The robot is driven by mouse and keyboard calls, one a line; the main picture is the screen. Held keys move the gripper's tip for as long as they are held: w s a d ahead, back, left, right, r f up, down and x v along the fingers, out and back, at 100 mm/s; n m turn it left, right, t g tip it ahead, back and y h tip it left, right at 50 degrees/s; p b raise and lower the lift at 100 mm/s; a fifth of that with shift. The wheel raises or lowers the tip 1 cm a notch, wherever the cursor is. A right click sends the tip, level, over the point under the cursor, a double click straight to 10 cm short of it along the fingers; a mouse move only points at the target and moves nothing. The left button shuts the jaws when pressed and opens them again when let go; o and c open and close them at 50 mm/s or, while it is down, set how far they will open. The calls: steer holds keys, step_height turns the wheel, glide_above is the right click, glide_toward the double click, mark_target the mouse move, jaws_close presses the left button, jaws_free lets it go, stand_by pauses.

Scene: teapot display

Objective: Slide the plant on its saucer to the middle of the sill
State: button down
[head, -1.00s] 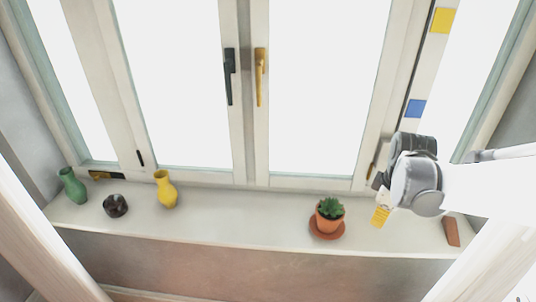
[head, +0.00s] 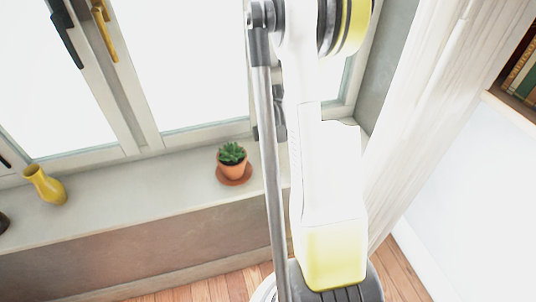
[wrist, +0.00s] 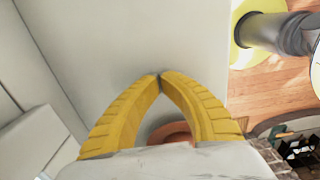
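The plant is a green succulent (head: 232,153) in a terracotta pot (head: 232,170). It stands upright on a terracotta saucer (head: 235,181) on the pale window sill (head: 140,200), just left of my arm in the head view. My gripper (wrist: 160,76) has two yellow ribbed fingers whose tips meet, with nothing visible pinched between them. A curved terracotta edge (wrist: 172,130), which looks like the saucer, shows between and below the fingers; I cannot tell whether they touch it. In the head view my arm hides the gripper and the sill's right part.
A yellow vase (head: 45,186) stands on the sill to the left, with a dark object (head: 3,223) at the picture's edge. The sill between vase and plant is clear. The window frame (head: 140,140) runs behind, and the sill's front edge drops to a wooden floor (head: 215,290).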

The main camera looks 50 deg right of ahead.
mark_target(175, 185)
steer(key=shift+w+a+r+b, duration=0.1)
steer(key=shift+w+a, duration=0.25)
steer(key=shift+a, duration=0.2)
steer(key=shift+w+a+r+b, duration=0.15)
steer(key=shift+w+a, duration=0.2)
steer(key=shift+a, duration=0.25)
steer(key=shift+w+a+f+b, duration=0.1)
steer(key=shift+w+a, duration=0.25)
steer(key=shift+a, duration=0.2)
steer(key=w+a, duration=0.4)
steer(key=a, duration=0.3)
steer(key=w+a, duration=0.5)
steer(key=a, duration=0.3)
steer(key=w+a, duration=0.5)
steer(key=a, duration=0.3)
steer(key=shift+w+a+b, duration=0.2)
steer(key=shift+b, duration=0.2)
